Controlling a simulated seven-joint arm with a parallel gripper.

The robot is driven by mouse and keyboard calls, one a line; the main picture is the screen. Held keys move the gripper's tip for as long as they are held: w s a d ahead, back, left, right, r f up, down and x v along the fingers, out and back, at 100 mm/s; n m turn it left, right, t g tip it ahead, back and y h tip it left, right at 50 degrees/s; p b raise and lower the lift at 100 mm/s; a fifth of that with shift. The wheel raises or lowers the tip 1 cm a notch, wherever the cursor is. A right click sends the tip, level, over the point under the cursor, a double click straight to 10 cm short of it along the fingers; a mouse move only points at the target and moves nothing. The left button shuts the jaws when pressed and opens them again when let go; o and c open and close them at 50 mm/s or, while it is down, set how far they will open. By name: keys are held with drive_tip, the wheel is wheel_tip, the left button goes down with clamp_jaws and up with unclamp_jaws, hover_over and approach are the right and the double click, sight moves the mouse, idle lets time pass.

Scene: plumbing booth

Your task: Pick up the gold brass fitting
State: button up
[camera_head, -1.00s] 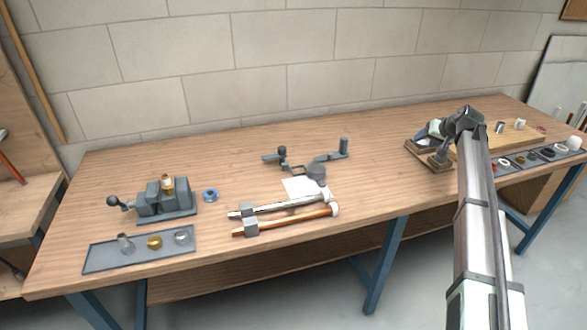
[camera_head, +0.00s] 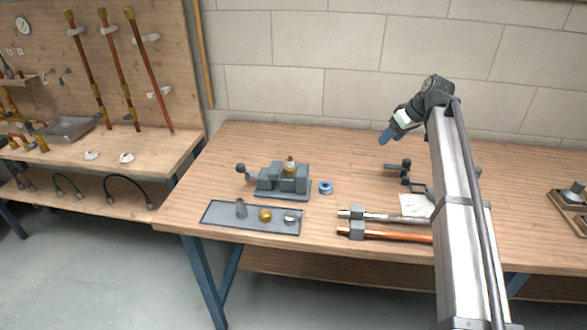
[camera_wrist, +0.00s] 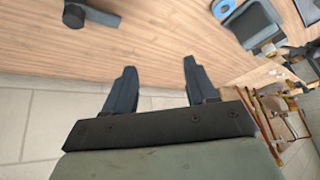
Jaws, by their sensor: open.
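A gold brass fitting (camera_head: 265,215) sits in the middle of the grey tray (camera_head: 214,212), near the bench's front edge. A grey fitting (camera_head: 241,209) is left of it and a silver one (camera_head: 290,219) is right of it. Another brass-coloured piece (camera_head: 290,164) stands upright in the grey vise (camera_head: 283,183) behind the tray. My gripper (camera_head: 385,138) is raised above the back of the bench, right of the vise and well apart from the tray. In the wrist view my gripper (camera_wrist: 160,66) is open, with nothing between its fingers. The tray's gold fitting does not show clearly there.
A blue ring (camera_head: 326,188) lies right of the vise. A copper pipe (camera_head: 390,236) and a grey pipe (camera_head: 385,216) lie at the front, partly behind my arm. A dark tool (camera_head: 403,172) lies below my gripper. A wall of blocks stands behind; bench between vise and tool is mostly clear.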

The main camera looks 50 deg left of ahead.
drive_tip(key=s+a+r+n+g+h, duration=0.1)
drive_tip(key=s+a+n, duration=0.1)
drive_tip(key=s+a, duration=0.45)
drive_tip(key=s+a+r+n, duration=0.2)
drive_tip(key=s+a+n, duration=0.1)
drive_tip(key=s, duration=0.6)
drive_tip(key=s+a+r+n+g+h, duration=0.15)
drive_tip(key=s+a, duration=0.25)
drive_tip(key=s, duration=0.4)
approach(290, 158)
drive_tip(key=shift+n+t+y, duration=0.25)
drive_tip(key=shift+t, duration=0.1)
drive_tip(key=f, duration=0.1)
drive_tip(key=s+f, duration=0.1)
drive_tip(key=f, duration=0.1)
drive_tip(key=s+f, duration=0.1)
drive_tip(key=shift+a+f, duration=0.2)
drive_tip(key=shift+a, duration=0.2)
drive_tip(key=shift+w+x, duration=0.15)
drive_tip(key=shift+x, duration=1.3)
drive_tip(key=shift+w+x, duration=0.1)
drive_tip(key=shift+x, duration=1.3)
drive_tip(key=shift+c, duration=0.5)
clamp_jaws()
